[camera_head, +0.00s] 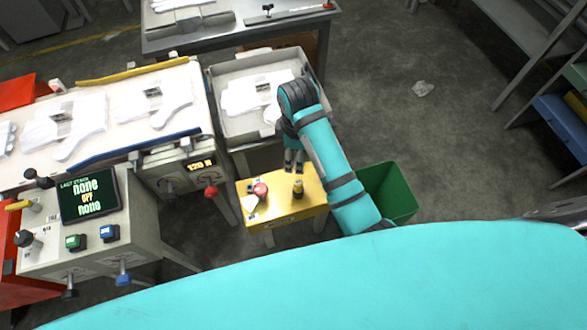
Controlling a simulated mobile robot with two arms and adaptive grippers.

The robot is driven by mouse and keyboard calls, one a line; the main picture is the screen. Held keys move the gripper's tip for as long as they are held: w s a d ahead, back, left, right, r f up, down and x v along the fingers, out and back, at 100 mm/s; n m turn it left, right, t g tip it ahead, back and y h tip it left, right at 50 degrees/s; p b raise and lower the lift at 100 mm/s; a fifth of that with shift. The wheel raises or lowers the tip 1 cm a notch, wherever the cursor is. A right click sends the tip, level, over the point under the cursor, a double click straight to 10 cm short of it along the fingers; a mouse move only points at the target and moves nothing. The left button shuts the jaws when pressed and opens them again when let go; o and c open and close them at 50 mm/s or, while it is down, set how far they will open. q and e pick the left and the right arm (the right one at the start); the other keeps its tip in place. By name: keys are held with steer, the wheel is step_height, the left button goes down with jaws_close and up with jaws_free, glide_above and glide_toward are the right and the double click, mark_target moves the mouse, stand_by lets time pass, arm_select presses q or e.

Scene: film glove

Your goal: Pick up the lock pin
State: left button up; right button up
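A small yellow table (277,215) stands in the middle of the camera_head view. On it are an upright yellow-and-black piece (298,189), a round red-topped piece (260,189) and a pale wedge-like piece (250,203). I cannot tell for sure which of these is the lock pin. My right gripper (294,161) points down above the table's back edge, just behind the yellow-and-black piece. Its fingers look apart, with nothing seen between them. My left gripper is out of view.
A green bin (391,192) stands right of the table, partly behind my arm. A grey tray (229,128) with a white glove lies behind. A glove bench (120,85) and a control panel (90,195) are at left. Open floor (440,130) lies at right.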

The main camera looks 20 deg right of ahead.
glide_above(298, 182)
steer(key=f, duration=0.5)
steer(key=shift+a+f, duration=0.2)
steer(key=shift+a, duration=0.15)
step_height(298, 182, down, 5)
steer(key=shift+w+d, duration=0.1)
steer(key=shift+w, duration=0.05)
steer(key=shift+f, duration=0.8)
steer(key=f, duration=0.3)
steer(key=shift+s+d+f, duration=0.2)
steer(key=shift+d+f, duration=0.05)
steer(key=shift+f, duration=0.6)
steer(key=shift+c, duration=0.6)
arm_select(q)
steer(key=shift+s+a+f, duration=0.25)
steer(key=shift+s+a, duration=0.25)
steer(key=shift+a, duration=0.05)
arm_select(e)
steer(key=c, duration=0.9)
